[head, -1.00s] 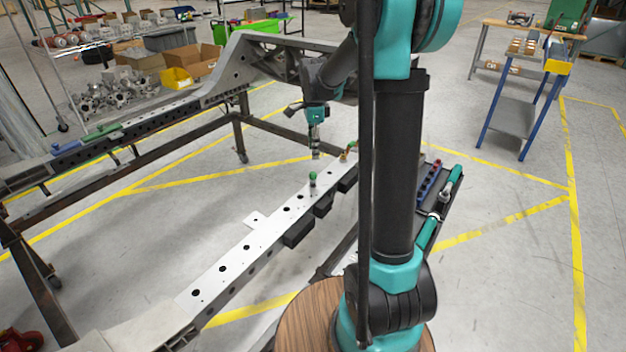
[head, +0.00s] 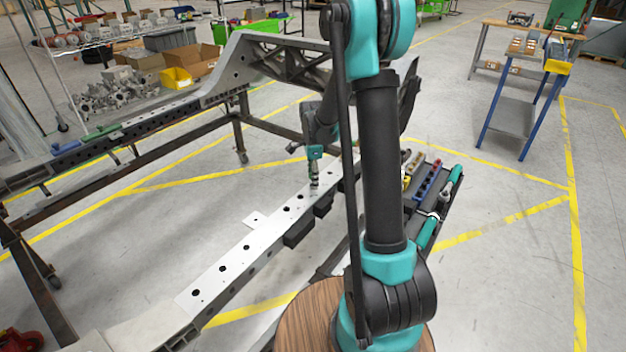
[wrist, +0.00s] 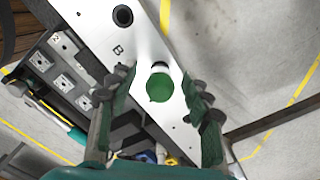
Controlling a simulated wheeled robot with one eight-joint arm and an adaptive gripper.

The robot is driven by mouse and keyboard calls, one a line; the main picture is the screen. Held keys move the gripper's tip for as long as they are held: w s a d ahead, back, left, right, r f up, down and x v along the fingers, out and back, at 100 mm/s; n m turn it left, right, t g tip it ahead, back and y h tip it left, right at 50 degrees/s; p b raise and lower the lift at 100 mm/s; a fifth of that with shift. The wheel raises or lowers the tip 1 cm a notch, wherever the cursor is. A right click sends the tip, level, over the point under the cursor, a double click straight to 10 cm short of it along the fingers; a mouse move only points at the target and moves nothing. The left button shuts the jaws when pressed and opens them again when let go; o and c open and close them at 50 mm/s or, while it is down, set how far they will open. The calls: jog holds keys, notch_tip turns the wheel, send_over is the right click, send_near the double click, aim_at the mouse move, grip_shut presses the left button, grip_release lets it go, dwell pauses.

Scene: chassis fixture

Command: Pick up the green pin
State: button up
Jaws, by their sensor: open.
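The green pin (wrist: 159,88) shows in the wrist view as a round green top over the pale metal rail (wrist: 92,14). My gripper (wrist: 158,80) is open, with one finger on each side of the pin and visible gaps between. In the head view my gripper (head: 314,174) points down at the rail (head: 232,258), right where the pin stands. There the pin is mostly hidden by the gripper, and its height relative to the fingertips is hard to tell.
A tray with a blue holder (head: 427,182) lies to the right behind my arm. In the wrist view, dark blocks with metal faces (wrist: 64,44) sit beside the rail. A dark metal frame (head: 190,140) stands at the left. The rail's near part is clear.

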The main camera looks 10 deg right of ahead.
jog(key=shift+f, duration=0.1)
grip_shut()
dwell(0.3)
notch_tip(320, 180, up, 20)
dwell(0.8)
notch_tip(320, 180, up, 6)
dwell(1.3)
